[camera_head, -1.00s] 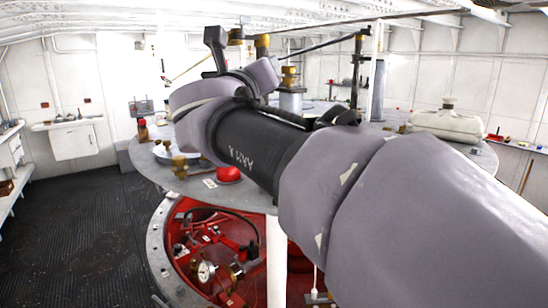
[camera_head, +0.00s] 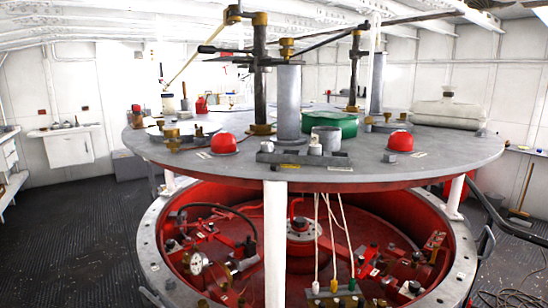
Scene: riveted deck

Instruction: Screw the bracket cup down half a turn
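My gripper is not in view, and no part of my arm shows. I cannot tell for certain which piece is the bracket cup. A brass cup-like fitting (camera_head: 286,47) stands upright on top of a grey cylinder (camera_head: 288,100) on the round grey table. Another small brass fitting (camera_head: 171,138) stands near the table's left front edge. Brass pieces (camera_head: 259,19) also cap the dark post (camera_head: 260,75) beside the cylinder. Nothing touches these fittings from my side.
Below is an open red well (camera_head: 375,235) with white cables. The floor at left (camera_head: 70,220) is clear.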

